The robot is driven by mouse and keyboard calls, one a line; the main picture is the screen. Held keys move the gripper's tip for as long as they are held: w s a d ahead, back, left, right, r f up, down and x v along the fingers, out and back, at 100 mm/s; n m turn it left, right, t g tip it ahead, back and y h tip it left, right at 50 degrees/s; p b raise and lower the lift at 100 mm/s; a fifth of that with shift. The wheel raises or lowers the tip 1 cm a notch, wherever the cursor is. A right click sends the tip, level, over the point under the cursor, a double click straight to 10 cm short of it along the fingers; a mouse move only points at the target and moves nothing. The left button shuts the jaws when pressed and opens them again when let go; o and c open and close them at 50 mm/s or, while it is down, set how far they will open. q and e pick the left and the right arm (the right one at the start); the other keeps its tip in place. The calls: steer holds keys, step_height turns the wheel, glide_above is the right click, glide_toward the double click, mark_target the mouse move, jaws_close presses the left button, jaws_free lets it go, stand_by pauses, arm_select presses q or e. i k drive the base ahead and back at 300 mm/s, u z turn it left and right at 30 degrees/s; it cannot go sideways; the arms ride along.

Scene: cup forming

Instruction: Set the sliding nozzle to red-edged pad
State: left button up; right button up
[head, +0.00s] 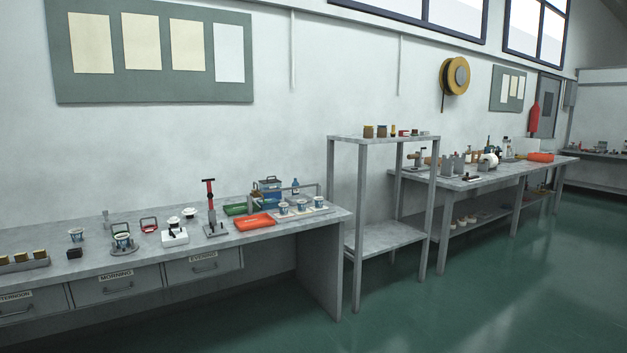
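Neither of my grippers is in view.
Drawers are below. A shelf stand (383,239) and far bench (480,178) stand right. Green floor (470,310) is clear.

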mark_target(256, 192)
steer(key=z, duration=0.25)
steer(key=i, duration=1.25)
steer(key=u, duration=0.55)
steer(key=i, duration=1.1)
steer(key=u, duration=0.75)
